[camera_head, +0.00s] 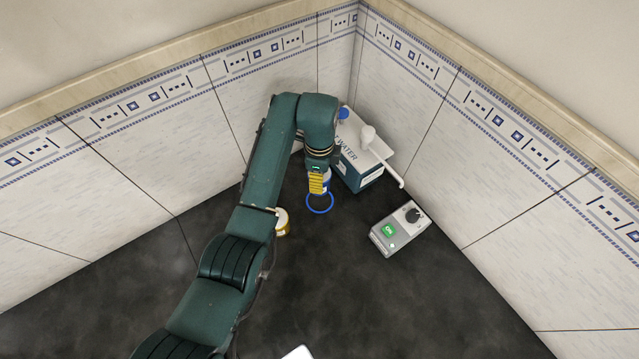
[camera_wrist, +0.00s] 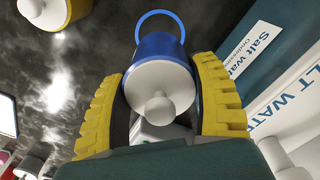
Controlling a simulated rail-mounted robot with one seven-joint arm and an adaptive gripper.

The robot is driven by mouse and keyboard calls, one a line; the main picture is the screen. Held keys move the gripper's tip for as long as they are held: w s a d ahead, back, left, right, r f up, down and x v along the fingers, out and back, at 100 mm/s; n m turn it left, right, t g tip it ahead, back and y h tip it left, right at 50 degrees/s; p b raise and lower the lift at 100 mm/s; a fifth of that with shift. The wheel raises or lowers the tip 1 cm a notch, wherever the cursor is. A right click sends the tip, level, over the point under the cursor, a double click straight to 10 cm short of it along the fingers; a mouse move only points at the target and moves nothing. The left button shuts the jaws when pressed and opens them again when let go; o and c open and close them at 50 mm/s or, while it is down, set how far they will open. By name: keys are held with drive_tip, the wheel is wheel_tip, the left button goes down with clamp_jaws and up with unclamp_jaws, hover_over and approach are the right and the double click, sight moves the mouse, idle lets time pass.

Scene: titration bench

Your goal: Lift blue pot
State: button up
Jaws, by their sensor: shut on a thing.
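The blue pot (camera_wrist: 160,46) has a white lid with a round knob (camera_wrist: 160,100) and lies between the two yellow fingers of my gripper (camera_wrist: 162,98) in the wrist view. The fingers touch it from both sides, so my gripper is shut on it. In the head view my gripper (camera_head: 317,183) hides most of the pot, and only a blue strip (camera_head: 328,181) shows. A blue ring (camera_head: 320,203) appears just below the gripper there; it also shows beyond the pot in the wrist view (camera_wrist: 158,14). I cannot tell how high the pot is above the bench.
A yellow-and-white pot (camera_head: 282,226) stands left of my gripper, close to my arm. A salt-water box (camera_head: 360,172) with a white top and spout stands just to the right. A grey device with a green display (camera_head: 391,236) sits farther right.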

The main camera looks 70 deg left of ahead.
wheel_tip(320, 180, up, 2)
wheel_tip(320, 180, up, 3)
drive_tip(key=p, duration=0.4)
drive_tip(key=shift+r+p, duration=0.2)
drive_tip(key=shift+p, duration=0.15)
drive_tip(key=shift+f, duration=0.2)
